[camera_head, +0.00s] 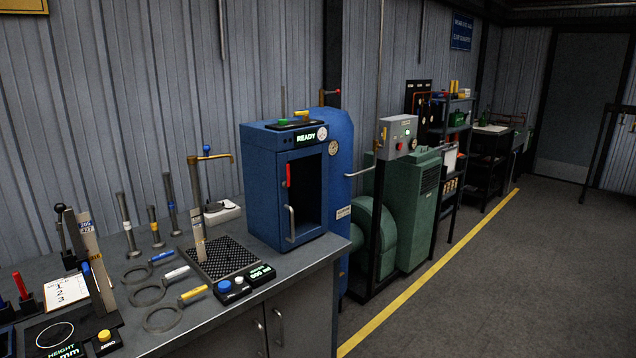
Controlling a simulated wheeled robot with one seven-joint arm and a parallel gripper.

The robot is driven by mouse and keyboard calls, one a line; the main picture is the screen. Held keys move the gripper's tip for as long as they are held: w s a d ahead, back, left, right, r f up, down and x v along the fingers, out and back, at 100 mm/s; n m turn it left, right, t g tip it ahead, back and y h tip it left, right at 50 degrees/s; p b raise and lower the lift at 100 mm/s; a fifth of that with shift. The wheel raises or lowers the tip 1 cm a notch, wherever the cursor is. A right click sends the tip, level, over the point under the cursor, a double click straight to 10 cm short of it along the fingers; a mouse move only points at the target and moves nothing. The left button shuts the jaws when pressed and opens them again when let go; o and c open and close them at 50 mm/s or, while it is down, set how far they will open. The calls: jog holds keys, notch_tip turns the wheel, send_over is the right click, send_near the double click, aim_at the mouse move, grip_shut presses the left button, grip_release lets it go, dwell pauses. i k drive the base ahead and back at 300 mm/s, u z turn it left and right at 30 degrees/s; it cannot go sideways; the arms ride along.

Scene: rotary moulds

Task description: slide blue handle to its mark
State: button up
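Several blue parts show, and I cannot tell for sure which is the task's blue handle. A small upright blue handle (86,268) is at the lower left, beside a tilted metal scale (101,288). A ring tool with a blue grip (160,256) lies flat on the grey bench. A blue knob (207,149) tops the brass tap on a post. A mark for the handle cannot be made out at this size. My gripper is not in view.
The grey bench (205,318) also holds other ring tools, upright metal rods and a black perforated mat (222,256). A blue cabinet (268,190) reading READY, with a red handle (288,175), stands at its right end. Open floor (480,285) lies right of the yellow line.

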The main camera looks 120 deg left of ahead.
aim_at(82, 261)
jog(key=u, duration=5.75)
jog(key=i, duration=0.75)
jog(key=z, duration=0.1)
